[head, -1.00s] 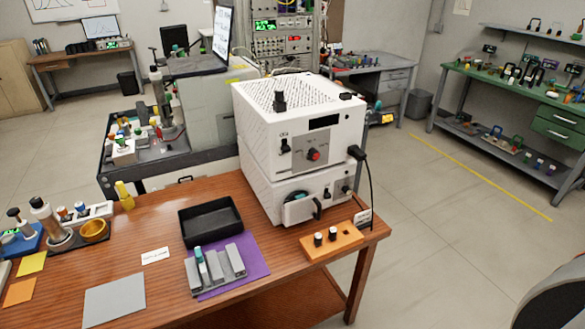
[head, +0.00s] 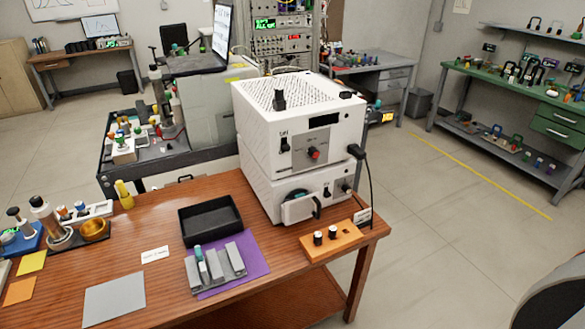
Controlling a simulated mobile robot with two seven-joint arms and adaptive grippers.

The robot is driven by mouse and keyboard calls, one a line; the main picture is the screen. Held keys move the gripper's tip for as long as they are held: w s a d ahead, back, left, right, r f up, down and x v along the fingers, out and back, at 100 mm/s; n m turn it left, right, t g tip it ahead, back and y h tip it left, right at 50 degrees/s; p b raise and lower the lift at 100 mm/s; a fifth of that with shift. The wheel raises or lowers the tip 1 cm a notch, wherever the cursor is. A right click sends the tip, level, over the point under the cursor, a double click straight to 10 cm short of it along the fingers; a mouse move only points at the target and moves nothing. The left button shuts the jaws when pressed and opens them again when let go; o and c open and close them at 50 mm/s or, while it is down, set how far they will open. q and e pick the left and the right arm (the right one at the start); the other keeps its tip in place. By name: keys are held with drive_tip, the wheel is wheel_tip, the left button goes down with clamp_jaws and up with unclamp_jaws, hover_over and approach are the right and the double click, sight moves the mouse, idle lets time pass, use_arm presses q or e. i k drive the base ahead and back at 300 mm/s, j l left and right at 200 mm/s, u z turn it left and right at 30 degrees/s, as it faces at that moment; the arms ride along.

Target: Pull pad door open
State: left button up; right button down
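A white instrument (head: 295,115) stands on the wooden table as two stacked boxes. On the front of the lower box (head: 256,188) is a small white door or drawer front (head: 297,210) with a black handle (head: 317,207) at its right end. I take it for the pad door. A dark round part (head: 297,195) shows just above it. I cannot tell clearly whether the door is closed or slightly out. Neither of my grippers is in view, and nothing touches the handle.
An orange block with black knobs (head: 333,243) lies close in front of the door, to its right. A black tray (head: 210,220), a purple mat (head: 252,262) and grey blocks lie to its left. A black cable (head: 371,192) hangs at the instrument's right side. Open floor lies right of the table.

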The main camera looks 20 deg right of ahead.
sight(292, 211)
drive_tip(key=j+z, duration=0.2)
drive_tip(key=z, duration=0.7)
drive_tip(key=k+l, duration=0.05)
